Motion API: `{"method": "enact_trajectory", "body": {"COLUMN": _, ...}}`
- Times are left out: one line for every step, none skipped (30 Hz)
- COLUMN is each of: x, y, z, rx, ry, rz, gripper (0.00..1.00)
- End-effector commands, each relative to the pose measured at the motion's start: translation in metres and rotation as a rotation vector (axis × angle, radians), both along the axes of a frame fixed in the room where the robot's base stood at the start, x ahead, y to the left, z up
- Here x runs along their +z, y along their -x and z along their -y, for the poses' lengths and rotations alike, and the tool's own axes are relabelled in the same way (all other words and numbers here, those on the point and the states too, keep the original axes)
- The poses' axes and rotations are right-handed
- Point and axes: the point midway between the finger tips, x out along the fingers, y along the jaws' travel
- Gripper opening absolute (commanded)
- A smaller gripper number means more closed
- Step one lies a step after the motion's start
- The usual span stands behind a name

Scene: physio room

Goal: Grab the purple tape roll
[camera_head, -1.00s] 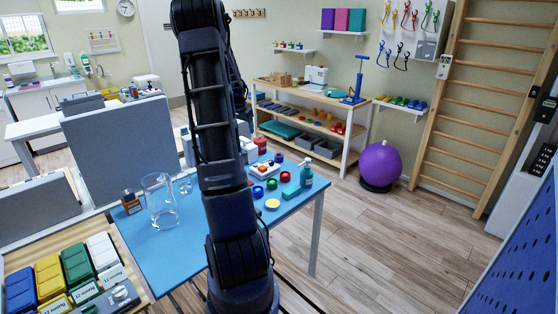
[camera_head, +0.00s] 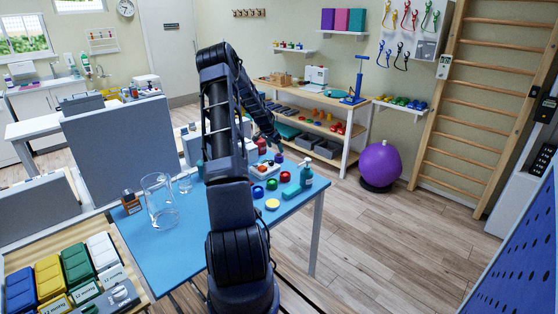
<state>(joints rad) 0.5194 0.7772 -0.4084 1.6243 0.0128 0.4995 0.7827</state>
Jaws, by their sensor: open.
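A small purple-blue roll (camera_head: 279,158) sits near the back edge of the blue table, and I take it to be the purple tape roll, though it is too small to be certain. A darker blue roll (camera_head: 271,184) lies nearer, beside a red roll (camera_head: 257,192) and a green one (camera_head: 285,177). My gripper (camera_head: 278,146) is at the far end of my bent arm, over the back of the table, close to the purple-blue roll in the picture. It is open. Its fingers are small and dark, and I see nothing held in them.
A teal box (camera_head: 291,191), yellow disc (camera_head: 272,204) and teal pump bottle (camera_head: 306,174) stand on the table's right side. A glass pitcher (camera_head: 160,201), small glass (camera_head: 184,183) and brown bottle (camera_head: 130,201) are on the left. My arm hides the table's middle.

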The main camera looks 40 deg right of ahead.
Motion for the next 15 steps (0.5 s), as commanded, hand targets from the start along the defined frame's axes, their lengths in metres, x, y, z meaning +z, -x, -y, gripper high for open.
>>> {"method": "enact_trajectory", "body": {"x": -0.009, "y": 0.001, "z": 0.003, "rx": -0.001, "ry": -0.001, "rz": -0.002, "gripper": 0.73}}
{"method": "enact_trajectory", "body": {"x": -0.012, "y": 0.001, "z": 0.005, "rx": -0.001, "ry": -0.001, "rz": -0.002, "gripper": 0.73}}
{"method": "enact_trajectory", "body": {"x": -0.017, "y": 0.001, "z": 0.007, "rx": -0.001, "ry": -0.001, "rz": -0.002, "gripper": 0.73}}
{"method": "enact_trajectory", "body": {"x": -0.019, "y": 0.001, "z": 0.009, "rx": -0.001, "ry": -0.001, "rz": -0.002, "gripper": 0.73}}
{"method": "enact_trajectory", "body": {"x": -0.022, "y": 0.001, "z": 0.01, "rx": -0.001, "ry": -0.001, "rz": -0.002, "gripper": 0.73}}
{"method": "enact_trajectory", "body": {"x": -0.024, "y": 0.0, "z": 0.01, "rx": 0.0, "ry": -0.001, "rz": -0.001, "gripper": 0.73}}
{"method": "enact_trajectory", "body": {"x": -0.026, "y": 0.0, "z": 0.011, "rx": 0.0, "ry": 0.0, "rz": -0.001, "gripper": 0.73}}
{"method": "enact_trajectory", "body": {"x": -0.027, "y": 0.0, "z": 0.011, "rx": 0.0, "ry": 0.0, "rz": 0.0, "gripper": 0.73}}
{"method": "enact_trajectory", "body": {"x": -0.028, "y": 0.0, "z": 0.012, "rx": 0.001, "ry": 0.0, "rz": 0.0, "gripper": 0.73}}
{"method": "enact_trajectory", "body": {"x": -0.03, "y": 0.0, "z": 0.013, "rx": 0.001, "ry": 0.0, "rz": 0.0, "gripper": 0.73}}
{"method": "enact_trajectory", "body": {"x": -0.032, "y": 0.001, "z": 0.013, "rx": 0.001, "ry": 0.0, "rz": 0.0, "gripper": 0.73}}
{"method": "enact_trajectory", "body": {"x": -0.035, "y": 0.001, "z": 0.015, "rx": 0.001, "ry": -0.001, "rz": -0.001, "gripper": 0.73}}
{"method": "enact_trajectory", "body": {"x": -0.038, "y": 0.001, "z": 0.017, "rx": 0.001, "ry": -0.001, "rz": -0.001, "gripper": 0.73}}
{"method": "enact_trajectory", "body": {"x": -0.042, "y": 0.002, "z": 0.018, "rx": 0.0, "ry": -0.001, "rz": -0.001, "gripper": 0.73}}
{"method": "enact_trajectory", "body": {"x": -0.047, "y": 0.003, "z": 0.021, "rx": -0.001, "ry": -0.001, "rz": -0.002, "gripper": 0.73}}
